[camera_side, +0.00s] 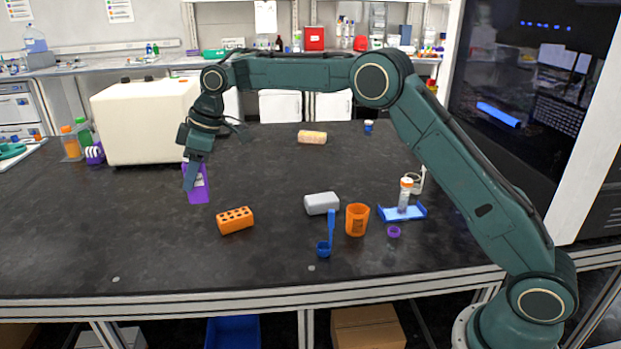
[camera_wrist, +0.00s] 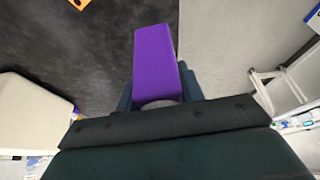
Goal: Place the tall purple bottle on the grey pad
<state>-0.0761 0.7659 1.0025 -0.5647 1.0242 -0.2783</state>
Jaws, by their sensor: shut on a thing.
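The tall purple bottle (camera_side: 199,190) is in my gripper (camera_side: 194,172), at the left part of the dark bench in the side view. The fingers cover part of it. In the wrist view the purple bottle (camera_wrist: 155,62) points away from the camera, between the two fingers of my gripper (camera_wrist: 160,88). In the side view it leans slightly; I cannot tell whether its lower end touches the bench. I cannot make out a flat grey pad for sure. A light grey rounded block (camera_side: 321,204) lies near the middle of the bench.
An orange rack (camera_side: 235,220) lies in front and to the right of the bottle. A white box (camera_side: 146,121) stands behind it at left. An orange cup (camera_side: 356,219), a blue scoop (camera_side: 327,240) and a blue tray (camera_side: 411,213) are farther right. Bare bench lies between.

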